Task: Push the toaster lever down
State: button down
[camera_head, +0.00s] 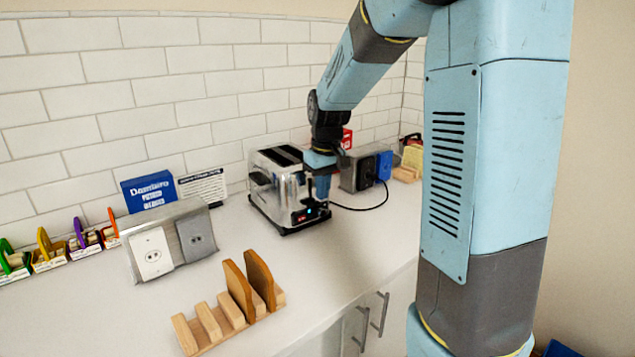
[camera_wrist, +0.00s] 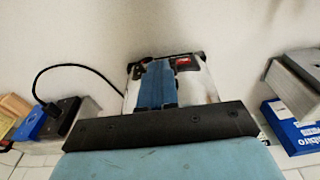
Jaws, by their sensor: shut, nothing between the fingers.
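The toaster (camera_head: 275,185) is a shiny metal box with dark slots on top, standing on the white counter near the tiled wall. My gripper (camera_head: 318,194) is shut and empty, pointing down at the toaster's right end face, where the controls are. In the wrist view my gripper (camera_wrist: 158,84) shows as blue fingers together over the toaster (camera_wrist: 198,82), with a red-marked part beside them. The lever is hidden behind the fingers, so I cannot tell its height or whether I touch it.
An outlet box (camera_head: 357,172) with a black cord stands right of the toaster. A grey outlet box (camera_head: 190,240), a blue box (camera_head: 148,190) and a wooden rack (camera_head: 228,310) stand to the left and front. The counter (camera_head: 345,245) in front of the toaster is clear.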

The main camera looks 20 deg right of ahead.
notch_tip(320, 180, up, 13)
jog(key=s, duration=0.1)
jog(key=shift+d, duration=0.2)
jog(key=shift+s, duration=0.15)
jog(key=s+f+m+t, duration=0.2)
jog(key=s+m+t, duration=0.1)
jog(key=s, duration=2.1)
jog(key=shift+s+d+f+m+t, duration=0.3)
jog(key=shift+s+m+t, duration=0.1)
jog(key=shift+t, duration=0.3)
